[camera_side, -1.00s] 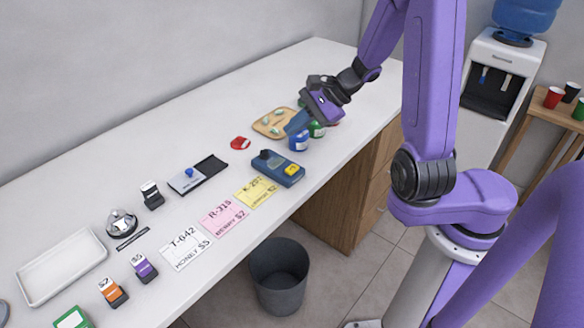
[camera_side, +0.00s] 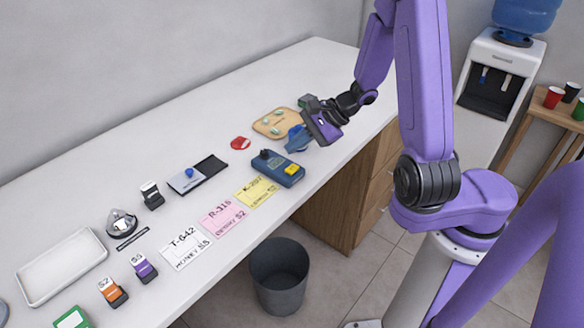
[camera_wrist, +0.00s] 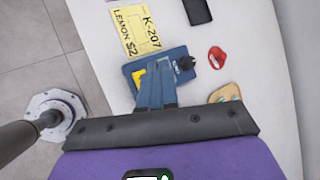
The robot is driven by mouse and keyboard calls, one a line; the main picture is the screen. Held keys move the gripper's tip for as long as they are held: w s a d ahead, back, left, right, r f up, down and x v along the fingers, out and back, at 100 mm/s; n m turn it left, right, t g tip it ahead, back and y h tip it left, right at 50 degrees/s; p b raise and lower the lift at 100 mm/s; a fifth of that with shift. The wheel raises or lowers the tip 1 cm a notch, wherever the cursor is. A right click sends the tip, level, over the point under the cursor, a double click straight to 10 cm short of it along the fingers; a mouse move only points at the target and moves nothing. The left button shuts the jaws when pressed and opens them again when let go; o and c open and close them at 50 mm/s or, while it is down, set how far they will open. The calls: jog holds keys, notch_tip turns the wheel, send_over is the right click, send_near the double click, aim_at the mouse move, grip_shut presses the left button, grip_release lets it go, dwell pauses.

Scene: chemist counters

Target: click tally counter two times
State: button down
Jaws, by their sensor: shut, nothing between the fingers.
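The blue device that looks like the tally counter (camera_side: 278,168) lies on the white counter, with a yellow button (camera_side: 291,169) and a dark knob at its other end. My gripper (camera_side: 292,150) is shut and empty, its blue fingers pointing down just behind the device, apart from it as far as I can tell. In the wrist view the fingers (camera_wrist: 160,66) overlap the middle of the tally counter (camera_wrist: 185,58); the dark knob is at the right and the yellow button is partly hidden at the left.
A yellow card (camera_side: 255,191) lies in front, and a red item (camera_side: 241,143) behind. A wooden board (camera_side: 270,122) lies beyond my gripper. An ink pad (camera_side: 207,168) is to the left. The counter's front edge is close to the device.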

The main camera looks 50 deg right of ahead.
aim_at(296, 169)
jog(key=shift+f, duration=1.75)
jog(key=shift+f, duration=0.15)
dwell(0.7)
jog(key=shift+f, duration=0.25)
jog(key=shift+f, duration=0.4)
dwell(0.7)
jog(key=shift+r, duration=0.85)
jog(key=shift+r, duration=2.5)
dwell(0.7)
